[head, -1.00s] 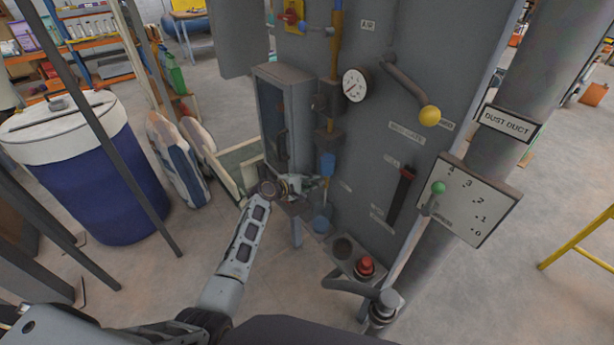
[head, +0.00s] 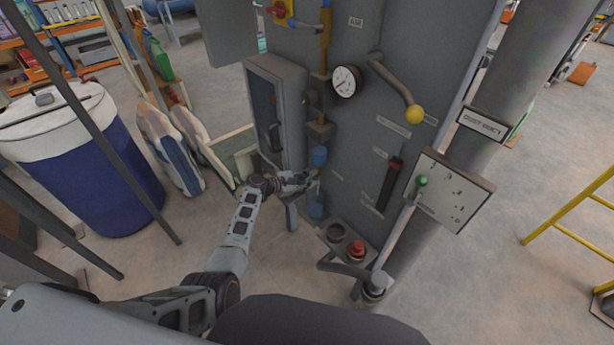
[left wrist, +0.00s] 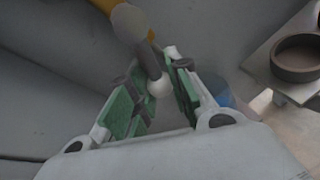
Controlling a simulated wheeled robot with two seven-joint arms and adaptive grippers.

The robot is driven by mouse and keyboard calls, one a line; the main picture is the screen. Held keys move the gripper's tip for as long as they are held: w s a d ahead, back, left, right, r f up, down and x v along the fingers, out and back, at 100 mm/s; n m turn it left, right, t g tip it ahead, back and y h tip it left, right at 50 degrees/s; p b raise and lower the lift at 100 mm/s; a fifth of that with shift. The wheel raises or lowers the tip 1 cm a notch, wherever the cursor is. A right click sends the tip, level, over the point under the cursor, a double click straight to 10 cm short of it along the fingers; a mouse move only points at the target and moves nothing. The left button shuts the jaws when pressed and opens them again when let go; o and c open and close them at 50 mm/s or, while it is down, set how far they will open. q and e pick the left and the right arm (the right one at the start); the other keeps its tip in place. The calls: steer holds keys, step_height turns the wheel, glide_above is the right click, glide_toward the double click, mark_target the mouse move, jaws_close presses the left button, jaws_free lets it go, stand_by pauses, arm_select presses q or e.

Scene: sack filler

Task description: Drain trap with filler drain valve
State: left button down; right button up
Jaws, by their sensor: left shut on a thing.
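The filler panel carries a yellow vertical pipe with a blue trap bowl (head: 319,156) at its lower end. My left gripper (head: 308,178) is just below the bowl, against the panel side. In the left wrist view its green-padded fingers (left wrist: 158,98) are closed around a short grey lever with a pale ball end (left wrist: 159,86), which I take for the drain valve. The lever hangs from a grey round part (left wrist: 130,22) beside the yellow pipe. A blue cup (head: 316,210) is below the gripper. The lever is hidden by the gripper in the head view. My right gripper is not in view.
A grey cabinet (head: 277,118) stands left of the pipe.

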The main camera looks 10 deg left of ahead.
arm_select(q)
steer(key=shift+s+d+n+h, duration=0.2)
steer(key=shift+d+n+h, duration=0.1)
steer(key=shift+n, duration=0.2)
steer(key=shift+f, duration=0.1)
steer(key=c, duration=1.3)
jaws_free()
steer(key=shift+v, duration=6)
steer(key=shift+w, duration=0.1)
